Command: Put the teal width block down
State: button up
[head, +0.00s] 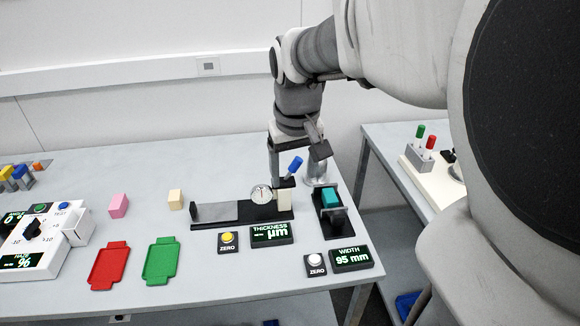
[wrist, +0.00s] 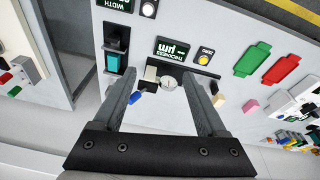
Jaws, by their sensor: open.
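The teal width block (head: 330,197) sits on the black width gauge (head: 322,222), behind a grey part of it. The block also shows in the wrist view (wrist: 113,62), to the left of my fingers. My gripper (wrist: 159,75) is open with nothing between its fingers. In the head view my gripper (head: 296,168) is above and a little left of the block, apart from it. The width display (head: 351,258) reads 95 mm.
The thickness gauge with a round dial (head: 261,194) and a blue-tipped lever (head: 295,166) stands close by on the left. A red tray (head: 109,267) and a green tray (head: 161,261) lie further left. Pink (head: 118,205) and cream (head: 176,199) blocks stand behind them.

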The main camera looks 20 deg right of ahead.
jog(key=s+a+t, duration=0.1)
jog(key=s+a, duration=0.2)
jog(key=s, duration=0.3)
jog(key=s+a+r+n+t, duration=0.1)
jog(key=s+a+t, duration=0.1)
jog(key=s, duration=0.5)
jog(key=shift+a+r+y, duration=0.25)
jog(key=shift+a+y, duration=0.15)
jog(key=shift+a, duration=0.3)
